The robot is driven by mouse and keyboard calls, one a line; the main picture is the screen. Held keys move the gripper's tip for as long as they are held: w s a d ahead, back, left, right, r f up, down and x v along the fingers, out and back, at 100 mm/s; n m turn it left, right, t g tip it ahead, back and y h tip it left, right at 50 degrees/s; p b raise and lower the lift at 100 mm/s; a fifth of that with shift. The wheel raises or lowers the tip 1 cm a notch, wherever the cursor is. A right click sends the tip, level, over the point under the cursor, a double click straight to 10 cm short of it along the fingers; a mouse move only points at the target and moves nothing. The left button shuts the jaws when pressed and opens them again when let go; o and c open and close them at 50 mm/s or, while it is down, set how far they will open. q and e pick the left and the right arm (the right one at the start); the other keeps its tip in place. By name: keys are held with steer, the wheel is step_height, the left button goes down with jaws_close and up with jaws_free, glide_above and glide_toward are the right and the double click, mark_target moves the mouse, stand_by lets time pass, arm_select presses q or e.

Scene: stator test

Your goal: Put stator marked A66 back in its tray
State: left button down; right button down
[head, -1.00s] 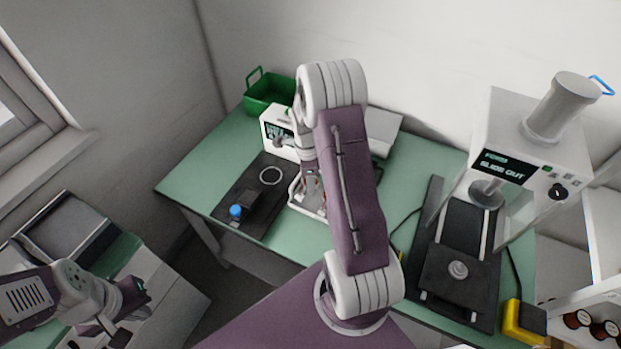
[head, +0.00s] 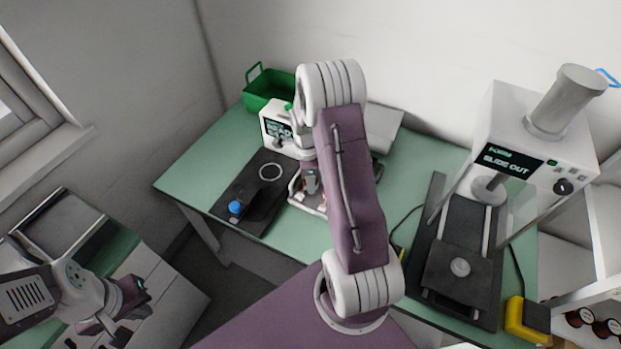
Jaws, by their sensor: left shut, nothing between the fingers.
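I cannot make out a stator marked A66; no such marking is readable. My left gripper (head: 112,328) is at the lower left, shut and empty, over the pale side bench. My right arm rises through the middle of the view and hides part of the main table. Its gripper is mostly hidden behind the arm, near a small white tray or fixture (head: 297,193) with reddish bits in it. Whether the right gripper holds anything is not clear.
A black plate with a blue knob (head: 235,207) and a white ring lies left on the green table (head: 185,175). Behind are a white display box (head: 270,126) and a green basket (head: 262,92). A press (head: 515,155) reading "SLIDE OUT" stands right, with a yellow block (head: 516,318) near it.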

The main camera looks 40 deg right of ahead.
steer(key=shift+f, duration=0.25)
stand_by(0.4)
steer(key=c, duration=0.9)
jaws_free()
steer(key=shift+c, duration=0.2)
steer(key=shift+r, duration=0.15)
steer(key=shift+r+p, duration=2)
steer(key=shift+r, duration=0.45)
steer(key=o, duration=0.6)
steer(key=shift+c, duration=0.2)
steer(key=shift+f, duration=0.1)
